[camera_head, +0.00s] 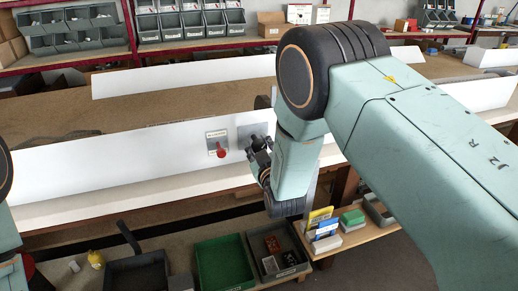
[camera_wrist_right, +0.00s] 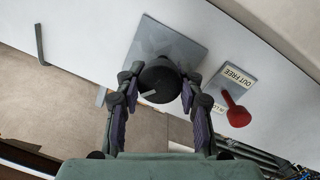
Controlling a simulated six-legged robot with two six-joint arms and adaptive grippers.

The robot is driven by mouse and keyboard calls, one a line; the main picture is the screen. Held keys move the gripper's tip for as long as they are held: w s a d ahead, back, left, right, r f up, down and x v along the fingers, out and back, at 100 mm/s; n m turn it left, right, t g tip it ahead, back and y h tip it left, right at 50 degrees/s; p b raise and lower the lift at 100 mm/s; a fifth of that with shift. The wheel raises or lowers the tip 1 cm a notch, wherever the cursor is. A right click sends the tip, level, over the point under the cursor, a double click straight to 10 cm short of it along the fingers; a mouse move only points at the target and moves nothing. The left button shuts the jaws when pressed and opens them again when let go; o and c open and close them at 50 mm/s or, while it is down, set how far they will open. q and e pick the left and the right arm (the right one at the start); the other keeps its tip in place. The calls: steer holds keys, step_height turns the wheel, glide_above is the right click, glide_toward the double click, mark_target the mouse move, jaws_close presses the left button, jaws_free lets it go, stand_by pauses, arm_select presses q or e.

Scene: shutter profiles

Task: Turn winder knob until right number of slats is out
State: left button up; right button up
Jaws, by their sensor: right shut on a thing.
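The winder knob (camera_wrist_right: 160,76) is a black round knob with a pale mark on its face, mounted on a grey square plate (camera_wrist_right: 160,45) on a white upright panel. My right gripper (camera_wrist_right: 159,90) is shut on the knob, one finger on each side of it. In the head view my right gripper (camera_head: 260,158) is at the panel and hides most of the knob; part of the grey plate (camera_head: 250,131) shows. No slats can be made out clearly. My left gripper is out of view.
Beside the knob is a red lever (camera_head: 221,151) on a small plate; its label (camera_wrist_right: 236,76) reads "OUT FREE". A green tray (camera_head: 222,262) and other bins stand below. Parts bins (camera_head: 190,22) line the back shelf. White panels (camera_head: 185,75) edge the brown bench.

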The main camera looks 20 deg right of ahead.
steer(key=n, duration=0.1)
steer(key=n+b, duration=0.1)
steer(key=n, duration=0.2)
steer(key=shift+s+f+b, duration=0.1)
steer(key=shift+f+b, duration=0.2)
steer(key=shift+n+t+b, duration=0.4)
steer(key=shift+n+b, duration=0.15)
steer(key=shift+n, duration=1.25)
steer(key=shift+r, duration=0.1)
steer(key=o, duration=1.2)
steer(key=shift+r, duration=0.1)
steer(key=s, duration=1.2)
steer(key=shift+a, duration=0.4)
steer(key=shift+w, duration=0.1)
